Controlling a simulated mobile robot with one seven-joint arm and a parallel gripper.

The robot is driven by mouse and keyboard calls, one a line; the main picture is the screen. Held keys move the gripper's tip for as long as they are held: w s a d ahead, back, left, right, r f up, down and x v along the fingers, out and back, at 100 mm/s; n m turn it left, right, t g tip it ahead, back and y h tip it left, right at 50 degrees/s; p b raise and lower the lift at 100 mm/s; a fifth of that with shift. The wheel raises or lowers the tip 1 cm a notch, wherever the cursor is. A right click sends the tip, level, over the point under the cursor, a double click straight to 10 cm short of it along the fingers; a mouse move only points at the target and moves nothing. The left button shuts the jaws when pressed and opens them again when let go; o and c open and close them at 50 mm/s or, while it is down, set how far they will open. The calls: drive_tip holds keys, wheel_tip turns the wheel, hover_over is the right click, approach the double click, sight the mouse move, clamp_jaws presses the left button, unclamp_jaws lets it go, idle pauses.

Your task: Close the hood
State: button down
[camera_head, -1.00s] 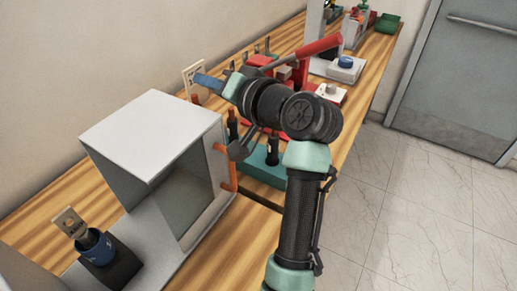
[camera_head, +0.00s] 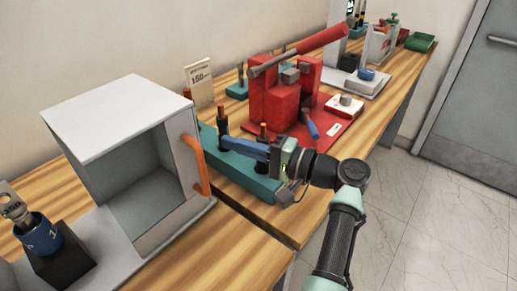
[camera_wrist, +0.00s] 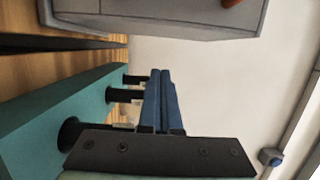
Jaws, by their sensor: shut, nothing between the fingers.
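The hood (camera_head: 110,112) is a light grey box on the wooden bench at left in the head view. Its interior shows through the front side, and I cannot tell whether glass covers it. An orange handle (camera_head: 195,165) stands on its right side panel. The hood also shows along the top of the wrist view (camera_wrist: 160,12), with a bit of orange handle (camera_wrist: 232,2). My gripper (camera_head: 222,141) has blue fingers pressed together and empty. It points left toward the hood, apart from the handle, over a teal block. The fingers also show in the wrist view (camera_wrist: 160,72).
The teal block (camera_head: 235,172) with black posts stands right of the hood, below my gripper. A red press with a long lever (camera_head: 300,48) stands behind. A blue cup on a black stand (camera_head: 38,236) is in front of the hood. Open floor (camera_head: 420,220) lies right.

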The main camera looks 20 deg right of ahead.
drive_tip(key=shift+s+a+p, duration=0.2)
drive_tip(key=shift+a+p, duration=0.05)
drive_tip(key=shift+a, duration=0.5)
drive_tip(key=shift+s+a+p, duration=0.2)
drive_tip(key=shift+a, duration=0.6)
drive_tip(key=shift+s+a+p, duration=0.2)
drive_tip(key=shift+a+p, duration=0.05)
drive_tip(key=shift+a, duration=0.5)
